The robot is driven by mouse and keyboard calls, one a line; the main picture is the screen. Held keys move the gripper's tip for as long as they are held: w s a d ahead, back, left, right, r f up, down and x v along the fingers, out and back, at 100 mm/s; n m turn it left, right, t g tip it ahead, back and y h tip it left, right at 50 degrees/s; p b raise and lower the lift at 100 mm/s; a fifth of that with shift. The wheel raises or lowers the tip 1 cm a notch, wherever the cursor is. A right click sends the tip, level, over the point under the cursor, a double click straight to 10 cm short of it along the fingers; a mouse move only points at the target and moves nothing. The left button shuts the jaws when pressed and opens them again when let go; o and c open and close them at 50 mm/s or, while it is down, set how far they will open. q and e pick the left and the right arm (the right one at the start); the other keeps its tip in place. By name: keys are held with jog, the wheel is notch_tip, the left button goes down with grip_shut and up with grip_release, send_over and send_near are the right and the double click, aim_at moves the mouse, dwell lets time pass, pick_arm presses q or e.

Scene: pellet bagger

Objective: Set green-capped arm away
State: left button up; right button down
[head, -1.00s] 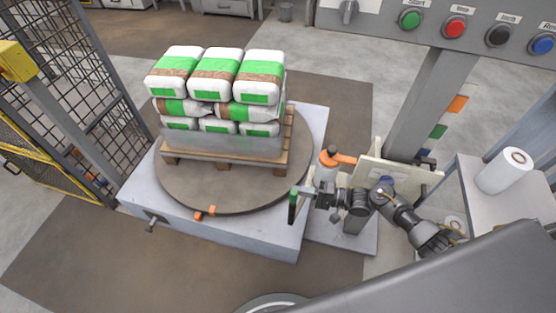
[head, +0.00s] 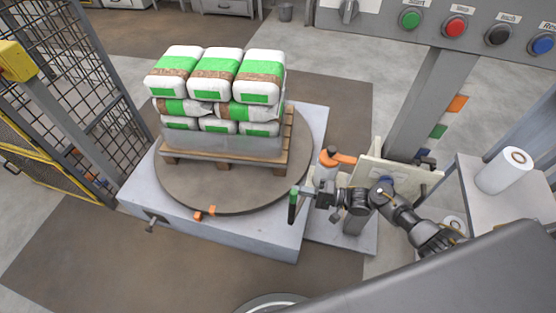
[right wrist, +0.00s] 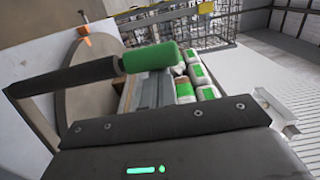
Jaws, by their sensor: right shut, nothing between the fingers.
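The green-capped arm (head: 293,205) shows in the head view as a short dark bar with a green end, just right of the turntable. In the right wrist view its green cap (right wrist: 152,57) sits at the end of a dark rod that comes in from the left. My right gripper (head: 306,194) is shut and empty, close beside the arm. I cannot tell whether it touches the arm. The right wrist view shows the dark gripper body at the bottom; its fingertips are not clear. My left gripper is not in view.
A round turntable (head: 174,199) bears a wooden pallet (head: 222,162) stacked with green-and-white bags (head: 217,65). An orange-topped post (head: 329,159) and a pale panel (head: 362,171) stand by my right wrist. A mesh fence (head: 75,85) is on the left; a button panel (head: 470,25) is at upper right.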

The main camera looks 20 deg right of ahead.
jog(key=shift+d, duration=0.1)
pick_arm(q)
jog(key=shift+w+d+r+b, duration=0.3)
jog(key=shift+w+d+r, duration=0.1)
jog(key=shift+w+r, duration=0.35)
pick_arm(e)
jog(key=v, duration=1)
jog(key=shift+d, duration=0.35)
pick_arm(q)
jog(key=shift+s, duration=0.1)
pick_arm(e)
jog(key=shift+s, duration=0.1)
